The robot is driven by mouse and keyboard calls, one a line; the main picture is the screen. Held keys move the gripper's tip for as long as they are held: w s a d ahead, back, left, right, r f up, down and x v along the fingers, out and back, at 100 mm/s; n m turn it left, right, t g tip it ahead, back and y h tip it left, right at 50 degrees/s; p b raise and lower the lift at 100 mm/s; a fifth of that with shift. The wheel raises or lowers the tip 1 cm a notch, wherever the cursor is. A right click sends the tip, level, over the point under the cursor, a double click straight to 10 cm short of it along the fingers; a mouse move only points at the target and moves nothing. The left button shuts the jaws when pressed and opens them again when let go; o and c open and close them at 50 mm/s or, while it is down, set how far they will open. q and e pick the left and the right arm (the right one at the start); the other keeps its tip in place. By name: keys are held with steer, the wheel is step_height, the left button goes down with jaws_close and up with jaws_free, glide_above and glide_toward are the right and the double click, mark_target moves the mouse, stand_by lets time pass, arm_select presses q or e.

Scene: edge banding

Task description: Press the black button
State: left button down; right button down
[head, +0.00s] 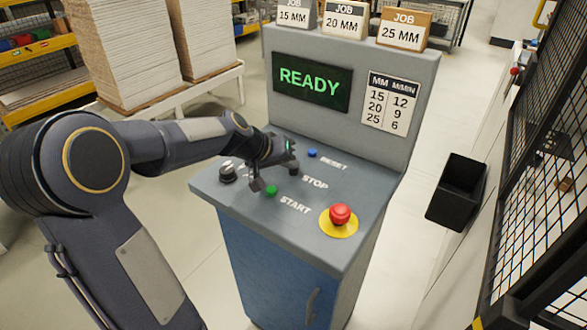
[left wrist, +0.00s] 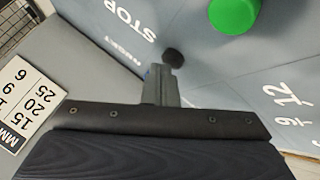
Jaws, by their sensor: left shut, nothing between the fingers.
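The black button (left wrist: 173,57) is a dark round cap beside the STOP label in the left wrist view. In the head view the black button (head: 294,170) sits on the sloped console top, between the green and blue buttons, partly covered by my gripper. My left gripper (head: 289,161) is shut and empty, right over the button. In the left wrist view the shut fingertips (left wrist: 168,73) are at the button's near edge and overlap it slightly in the picture. I cannot tell whether they touch it. My right gripper is not in view.
The green START button (head: 271,191) and blue RESET button (head: 312,153) flank the spot closely. A red emergency button (head: 340,215) is nearer the right front, a dark knob (head: 228,174) at left. Behind rises the panel with a READY screen (head: 312,82).

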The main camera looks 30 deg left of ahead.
mark_target(290, 175)
arm_select(q)
steer(key=shift+r, duration=0.1)
steer(key=shift+r+p, duration=0.6)
steer(key=shift+r, duration=0.15)
steer(key=shift+r, duration=0.1)
step_height(290, 175, up, 5)
steer(key=p, duration=0.3)
steer(key=shift+p, duration=0.35)
stand_by(0.3)
